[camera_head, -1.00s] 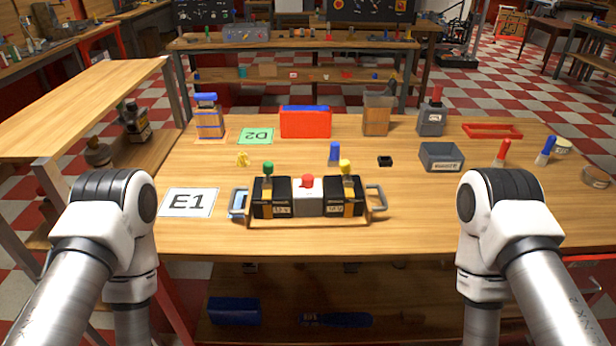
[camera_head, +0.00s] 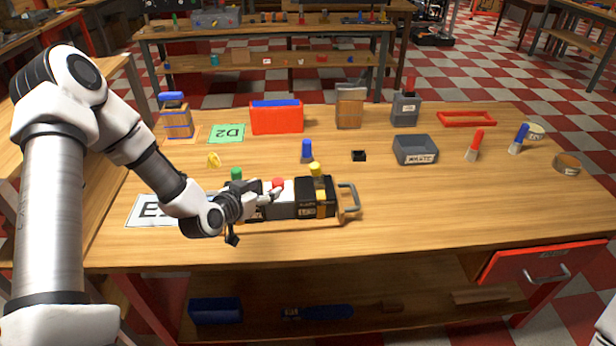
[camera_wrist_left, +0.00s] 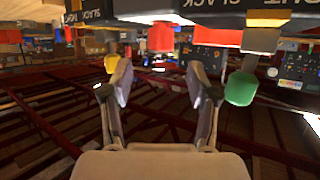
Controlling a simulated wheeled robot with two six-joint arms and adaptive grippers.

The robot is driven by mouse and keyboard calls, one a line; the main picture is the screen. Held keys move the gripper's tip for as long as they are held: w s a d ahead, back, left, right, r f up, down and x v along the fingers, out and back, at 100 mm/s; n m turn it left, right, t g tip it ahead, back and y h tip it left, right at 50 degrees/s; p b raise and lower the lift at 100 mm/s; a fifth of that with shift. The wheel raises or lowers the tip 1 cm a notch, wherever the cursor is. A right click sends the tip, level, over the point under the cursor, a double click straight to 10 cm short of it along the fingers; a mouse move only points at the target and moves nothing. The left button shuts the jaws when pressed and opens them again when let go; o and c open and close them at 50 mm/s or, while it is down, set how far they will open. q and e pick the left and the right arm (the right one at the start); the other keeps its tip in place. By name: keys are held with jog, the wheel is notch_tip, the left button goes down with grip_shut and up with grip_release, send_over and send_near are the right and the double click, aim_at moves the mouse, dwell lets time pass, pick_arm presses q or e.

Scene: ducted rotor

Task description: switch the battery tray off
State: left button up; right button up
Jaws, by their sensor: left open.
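The battery tray (camera_head: 349,198) stands near the front of the workbench, with black battery blocks (camera_head: 315,198) on it and a grey handle at its right end. A red button (camera_head: 278,183) sits on the pale block between the batteries. A green knob (camera_head: 236,174) and a yellow knob (camera_head: 315,169) rise from the batteries. My left gripper (camera_head: 262,194) is in front of the tray's left half and hides part of it. In the upside-down left wrist view, its open, empty fingers (camera_wrist_left: 158,84) point towards the red button (camera_wrist_left: 160,37), apart from it. My right gripper is out of view.
A card marked E1 (camera_head: 145,208) lies left of the tray, partly behind my left arm. A blue peg (camera_head: 307,152), a small black block (camera_head: 358,156) and a grey bin (camera_head: 415,148) stand behind.

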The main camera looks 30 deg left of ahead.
aim_at(275, 184)
pick_arm(q)
jog(key=x, duration=0.7)
jog(key=shift+w+f, duration=0.2)
jog(key=shift+f, duration=0.05)
jog(key=shift+s+a+r, duration=0.1)
jog(key=shift+c, duration=0.7)
grip_shut()
